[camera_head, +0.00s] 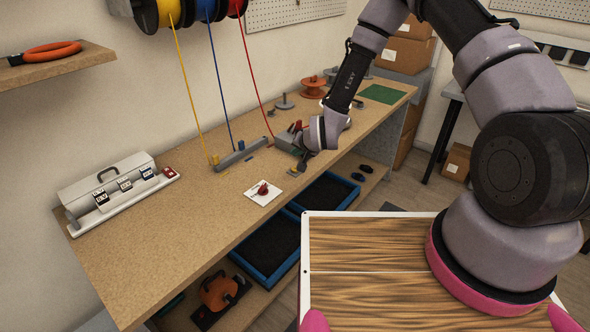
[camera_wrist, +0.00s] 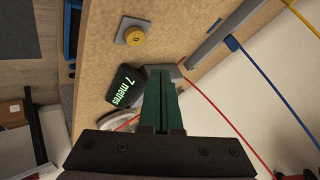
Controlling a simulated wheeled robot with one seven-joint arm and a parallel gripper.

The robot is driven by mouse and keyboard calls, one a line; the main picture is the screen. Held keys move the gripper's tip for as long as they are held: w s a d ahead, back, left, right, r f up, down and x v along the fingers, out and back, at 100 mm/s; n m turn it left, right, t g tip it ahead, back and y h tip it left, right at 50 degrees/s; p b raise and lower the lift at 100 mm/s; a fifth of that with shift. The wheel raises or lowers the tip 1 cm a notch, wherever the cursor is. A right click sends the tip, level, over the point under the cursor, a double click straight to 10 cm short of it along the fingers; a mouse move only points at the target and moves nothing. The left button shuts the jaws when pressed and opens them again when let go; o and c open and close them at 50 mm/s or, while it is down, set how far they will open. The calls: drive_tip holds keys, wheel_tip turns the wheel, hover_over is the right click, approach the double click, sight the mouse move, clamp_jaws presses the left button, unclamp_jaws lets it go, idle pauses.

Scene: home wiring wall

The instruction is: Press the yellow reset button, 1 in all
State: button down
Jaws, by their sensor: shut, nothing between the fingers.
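The yellow round button (camera_wrist: 134,35) sits on a small grey square plate on the wooden worktop, in the upper part of the wrist view. In the head view the arm reaches down over the middle of the bench.
A black display reading "7 metres" (camera_wrist: 125,88) stands close beside the fingers. A grey bar (camera_head: 241,154) and yellow, blue and red wires are nearby. A white plate with a red knob (camera_head: 263,189) and a switch box (camera_head: 117,185) lie on the worktop (camera_head: 170,250).

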drive_tip(key=shift+f, duration=1.95)
drive_tip(key=shift+f, duration=0.1)
idle(0.5)
drive_tip(key=shift+f, duration=0.3)
drive_tip(key=shift+f, duration=0.45)
idle(0.8)
drive_tip(key=shift+r, duration=0.85)
drive_tip(key=shift+r, duration=2.55)
